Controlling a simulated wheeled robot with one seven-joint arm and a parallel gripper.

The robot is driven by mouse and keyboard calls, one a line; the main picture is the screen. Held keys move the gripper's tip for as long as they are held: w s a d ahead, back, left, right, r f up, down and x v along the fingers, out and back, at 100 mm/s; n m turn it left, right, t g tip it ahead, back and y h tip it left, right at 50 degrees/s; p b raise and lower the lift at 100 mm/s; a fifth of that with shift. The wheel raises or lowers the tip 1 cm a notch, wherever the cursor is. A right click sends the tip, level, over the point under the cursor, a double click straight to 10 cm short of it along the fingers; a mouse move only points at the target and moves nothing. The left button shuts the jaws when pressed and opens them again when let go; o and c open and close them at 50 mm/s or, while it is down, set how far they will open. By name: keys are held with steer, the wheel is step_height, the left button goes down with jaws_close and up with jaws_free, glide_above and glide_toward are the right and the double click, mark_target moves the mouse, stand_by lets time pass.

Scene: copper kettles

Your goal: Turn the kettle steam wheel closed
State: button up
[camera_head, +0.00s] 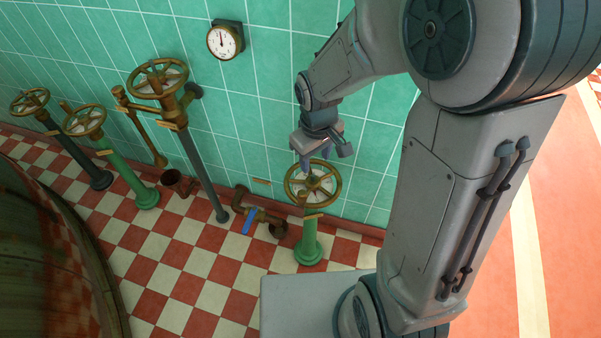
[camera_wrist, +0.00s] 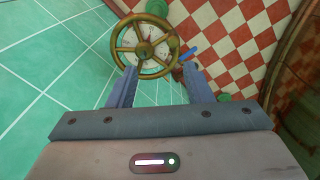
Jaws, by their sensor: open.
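A brass handwheel (camera_head: 312,184) tops a green valve post in the head view, just left of my arm. It also shows in the wrist view (camera_wrist: 145,46), spoked, with a pale disc behind it. A small tag hangs by the wheel, but its writing is too small to read. My gripper (camera_head: 316,164) is above and at the back edge of this wheel. In the wrist view my gripper (camera_wrist: 158,82) has its two fingers apart, pointing toward the near rim, with nothing held between them. I cannot tell whether a finger touches the rim.
More brass handwheels stand left: a tall dark-post one (camera_head: 158,78), a green-post one (camera_head: 84,120) and a dark-post one (camera_head: 29,102). A blue-handled pipe valve (camera_head: 250,219) is low by the wall. A round gauge (camera_head: 225,40) hangs on the tiles. A large copper vessel (camera_head: 45,250) fills the lower left.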

steer(key=n, duration=0.2)
glide_toward(302, 192)
steer(key=shift+g, duration=0.3)
steer(key=f+b, duration=0.1)
steer(key=f, duration=1)
steer(key=shift+w+d+f+b, duration=0.1)
steer(key=shift+w+f+b, duration=0.1)
steer(key=shift+f+b, duration=0.2)
jaws_close()
